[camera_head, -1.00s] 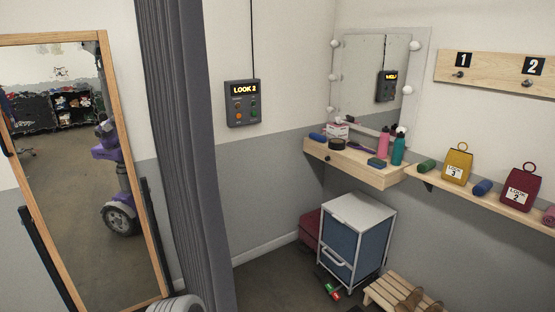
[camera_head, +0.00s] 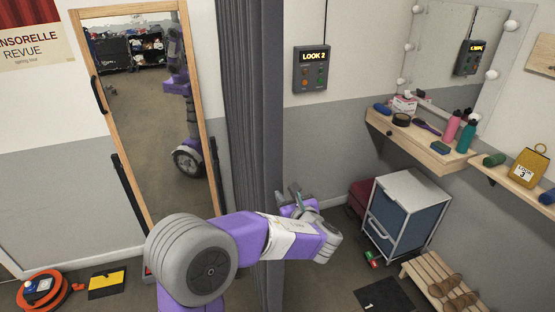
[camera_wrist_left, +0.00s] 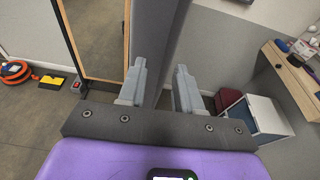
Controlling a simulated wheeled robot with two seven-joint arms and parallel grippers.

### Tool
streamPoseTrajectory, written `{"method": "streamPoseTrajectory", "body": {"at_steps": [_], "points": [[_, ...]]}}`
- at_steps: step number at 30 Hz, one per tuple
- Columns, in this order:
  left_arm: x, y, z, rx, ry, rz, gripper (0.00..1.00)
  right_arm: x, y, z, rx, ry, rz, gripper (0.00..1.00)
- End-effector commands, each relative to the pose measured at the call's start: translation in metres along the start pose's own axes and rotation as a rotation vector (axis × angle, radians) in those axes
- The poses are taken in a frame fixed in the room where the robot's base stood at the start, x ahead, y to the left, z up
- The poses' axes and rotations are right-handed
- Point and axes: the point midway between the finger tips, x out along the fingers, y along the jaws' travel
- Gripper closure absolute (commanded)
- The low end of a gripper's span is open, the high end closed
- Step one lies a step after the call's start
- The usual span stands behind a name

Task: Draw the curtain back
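The grey curtain (camera_head: 251,90) hangs in a narrow gathered bundle between the standing mirror and the wall panel in the head view. My left gripper (camera_head: 297,200) is at the curtain's right edge, low down, and my left forearm crosses in front of the cloth. In the left wrist view my left gripper (camera_wrist_left: 160,88) is open, with its two fingers apart. The curtain (camera_wrist_left: 158,35) shows straight ahead, in line with the gap between them. I cannot tell whether the cloth is inside the gap or only beyond it. My right gripper is not in view.
A wood-framed mirror (camera_head: 212,165) stands left of the curtain. A control panel (camera_head: 310,70) reading LOOK 2 is on the wall to the right. A drawer cart (camera_head: 408,185), a shelf (camera_head: 430,152) and a slatted bench (camera_head: 432,290) stand further right. An orange cable reel (camera_head: 43,290) lies at the left.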

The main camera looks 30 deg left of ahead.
Motion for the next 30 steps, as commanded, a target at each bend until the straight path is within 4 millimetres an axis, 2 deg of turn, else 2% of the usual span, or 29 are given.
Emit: {"method": "streamPoseTrajectory", "body": {"at_steps": [1, 3, 6, 10, 21, 30], "points": [[-0.006, -0.002, 0.034, 0.011, -0.081, -0.006, 0.66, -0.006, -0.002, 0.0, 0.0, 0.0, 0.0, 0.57], [-0.012, -0.002, 0.062, 0.024, -0.165, -0.005, 0.66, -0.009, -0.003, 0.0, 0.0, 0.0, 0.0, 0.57], [-0.015, -0.002, 0.083, 0.035, -0.226, -0.002, 0.66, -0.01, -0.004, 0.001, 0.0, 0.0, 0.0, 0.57], [-0.003, -0.001, 0.09, 0.038, -0.243, 0.002, 0.66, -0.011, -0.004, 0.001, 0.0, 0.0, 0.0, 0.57], [0.049, -0.002, 0.101, 0.037, -0.238, 0.001, 0.66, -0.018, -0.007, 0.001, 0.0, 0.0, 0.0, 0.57], [0.057, -0.002, 0.103, 0.037, -0.238, -0.002, 0.66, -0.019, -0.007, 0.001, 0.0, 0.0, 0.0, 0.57]]}}
